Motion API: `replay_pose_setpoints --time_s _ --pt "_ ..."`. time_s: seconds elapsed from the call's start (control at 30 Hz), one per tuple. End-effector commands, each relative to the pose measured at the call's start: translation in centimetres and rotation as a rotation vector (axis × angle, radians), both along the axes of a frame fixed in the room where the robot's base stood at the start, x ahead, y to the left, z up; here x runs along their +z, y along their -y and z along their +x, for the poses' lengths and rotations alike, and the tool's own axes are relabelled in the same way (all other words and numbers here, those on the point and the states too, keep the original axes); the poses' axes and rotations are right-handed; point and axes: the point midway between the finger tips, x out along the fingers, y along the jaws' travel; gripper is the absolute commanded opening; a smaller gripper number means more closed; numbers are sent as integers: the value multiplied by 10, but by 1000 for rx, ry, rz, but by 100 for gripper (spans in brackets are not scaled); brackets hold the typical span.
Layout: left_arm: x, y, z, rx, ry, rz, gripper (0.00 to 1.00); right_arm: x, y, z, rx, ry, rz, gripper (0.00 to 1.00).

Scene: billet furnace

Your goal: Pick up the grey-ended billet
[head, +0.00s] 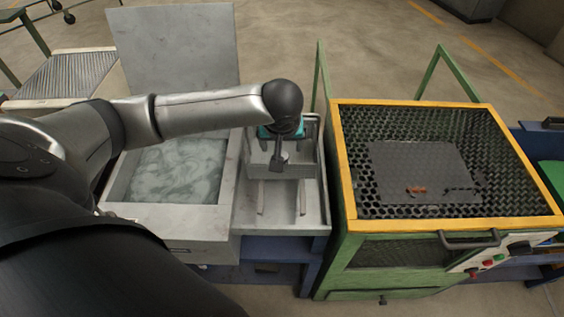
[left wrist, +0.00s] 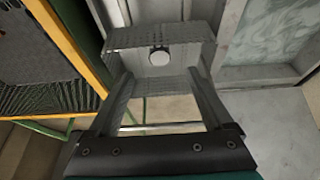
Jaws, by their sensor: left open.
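My left gripper (head: 282,142) points down over a grey metal tray (head: 316,215) between the bath and the furnace. In the left wrist view its two fingers (left wrist: 160,82) are spread wide. Between and past their tips is a round pale-grey end (left wrist: 159,57), which looks like the grey-ended billet, against a perforated grey rack (left wrist: 120,37). Nothing shows as held between the fingers. In the head view my wrist partly covers the rack, and I cannot tell the billet clearly there. My right gripper is not in view.
A bath of cloudy liquid (head: 178,170) with a raised lid (head: 175,45) stands to the left. A green furnace-like unit with a yellow rim (head: 450,225) and black mesh stands to the right. A roller table (head: 65,76) is at the back left. Concrete floor lies behind.

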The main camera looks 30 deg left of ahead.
Motion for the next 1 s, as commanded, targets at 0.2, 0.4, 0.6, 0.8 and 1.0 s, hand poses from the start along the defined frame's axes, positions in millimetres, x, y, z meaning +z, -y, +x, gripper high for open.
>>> replay_pose_setpoints --time_s 0.2,0.4,0.6,0.8,1.0 --pt "-37 -8 13 -1 1 1 84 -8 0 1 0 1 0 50" --pt "-50 -10 18 -3 1 0 84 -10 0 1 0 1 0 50" --pt "-63 -14 23 -2 1 2 84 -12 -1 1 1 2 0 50" --pt "-88 -19 32 -3 1 1 84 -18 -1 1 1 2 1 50" --pt "-98 -21 36 -4 2 1 84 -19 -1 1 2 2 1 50"
